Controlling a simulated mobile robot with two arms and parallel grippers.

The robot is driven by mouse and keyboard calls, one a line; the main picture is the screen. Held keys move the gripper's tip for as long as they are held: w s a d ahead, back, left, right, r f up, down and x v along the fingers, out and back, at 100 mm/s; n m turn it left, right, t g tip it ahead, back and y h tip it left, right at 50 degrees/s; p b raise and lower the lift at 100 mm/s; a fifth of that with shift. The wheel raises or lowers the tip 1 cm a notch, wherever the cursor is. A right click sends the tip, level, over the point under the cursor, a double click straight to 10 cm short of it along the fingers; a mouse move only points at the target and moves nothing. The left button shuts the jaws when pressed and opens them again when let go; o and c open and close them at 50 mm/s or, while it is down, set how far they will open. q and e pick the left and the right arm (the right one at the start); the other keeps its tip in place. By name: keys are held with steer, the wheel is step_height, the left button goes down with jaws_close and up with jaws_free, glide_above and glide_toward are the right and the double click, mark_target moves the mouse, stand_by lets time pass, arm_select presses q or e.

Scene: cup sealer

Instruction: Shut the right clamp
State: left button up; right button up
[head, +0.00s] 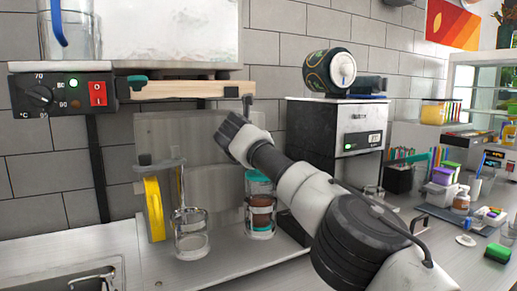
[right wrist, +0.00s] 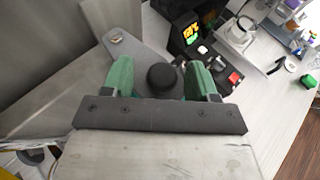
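My right gripper (head: 230,130) is at the right end of the wooden bar, below it, in the head view; its fingertips are hidden there. In the right wrist view its green fingers (right wrist: 162,80) are open on either side of a black round knob (right wrist: 162,76), with a gap on each side. The knob seems to belong to the right clamp, beside a grey metal plate (right wrist: 118,42). A dark upright piece (head: 247,104) stands at the bar's right end in the head view. A teal-topped piece (head: 138,78) is at its left end. My left gripper is not in view.
A control box (head: 60,93) with a red switch is at the upper left. A glass (head: 190,238), a yellow roll (head: 154,208) and a brown-filled cup (head: 261,215) stand below the bar. A grey machine (head: 330,125) with a can on top is behind my right arm.

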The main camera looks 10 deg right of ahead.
steer(key=shift+s, duration=0.15)
steer(key=b+v, duration=0.2)
steer(key=shift+f+b, duration=0.2)
steer(key=shift+b, duration=0.2)
steer(key=b+v, duration=0.3)
steer(key=v, duration=0.5)
steer(key=shift+s+a+r, duration=0.15)
steer(key=shift+a+r, duration=0.05)
steer(key=shift+r, duration=0.2)
